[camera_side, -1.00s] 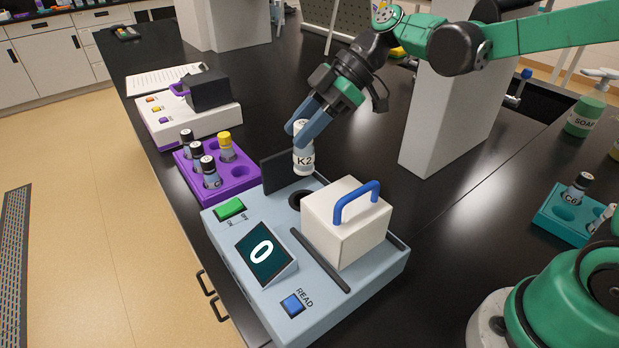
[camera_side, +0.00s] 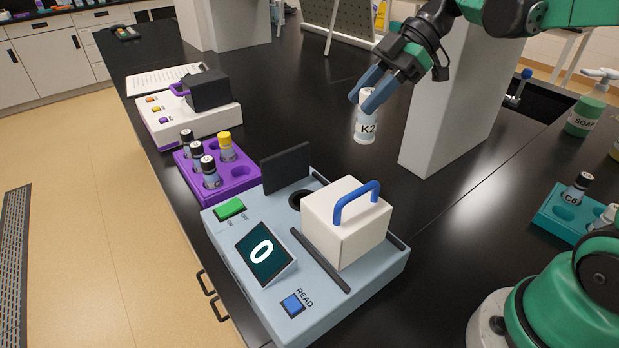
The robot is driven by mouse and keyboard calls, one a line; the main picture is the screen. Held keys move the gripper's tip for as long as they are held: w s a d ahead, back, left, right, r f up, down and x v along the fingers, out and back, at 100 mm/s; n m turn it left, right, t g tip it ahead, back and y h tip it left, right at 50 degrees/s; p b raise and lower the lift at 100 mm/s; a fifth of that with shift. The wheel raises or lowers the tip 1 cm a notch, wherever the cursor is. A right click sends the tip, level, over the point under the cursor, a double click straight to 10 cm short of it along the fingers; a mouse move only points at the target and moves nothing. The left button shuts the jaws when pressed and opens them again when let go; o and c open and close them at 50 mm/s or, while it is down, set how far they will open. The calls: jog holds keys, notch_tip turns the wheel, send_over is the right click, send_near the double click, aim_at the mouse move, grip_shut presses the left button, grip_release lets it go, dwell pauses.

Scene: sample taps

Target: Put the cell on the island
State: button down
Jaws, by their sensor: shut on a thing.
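A white cell labelled K2 (camera_side: 366,128) hangs upright in my gripper (camera_side: 369,93), whose blue fingers are shut on its top. The cell is in the air above the black island top (camera_side: 300,100), behind and to the right of the light blue reader (camera_side: 235,262). The reader's dark round well (camera_side: 299,199) is empty, next to its white block cover with a blue handle (camera_side: 345,222). The reader's screen (camera_side: 263,253) shows 0. How high the cell is above the surface is hard to tell.
A purple rack (camera_side: 230,180) with several vials stands left of the reader, with a white device (camera_side: 190,122) behind it. A grey pillar (camera_side: 450,120) stands to the right of the cell. A teal rack (camera_side: 560,212) is at the right. The black top between reader and pillar is clear.

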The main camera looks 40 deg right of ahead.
jog(key=shift+s+d+f, duration=0.75)
jog(key=shift+s+f, duration=0.1)
jog(key=shift+f, duration=1.7)
jog(key=shift+s+d+f, duration=0.7)
jog(key=shift+s+f, duration=0.15)
jog(key=shift+f, duration=1.65)
jog(key=shift+s+d+f, duration=0.75)
jog(key=shift+s+f, duration=0.1)
jog(key=shift+f, duration=1.7)
jog(key=shift+f, duration=0.1)
jog(key=c, duration=0.5)
grip_release()
jog(key=shift+c, duration=0.2)
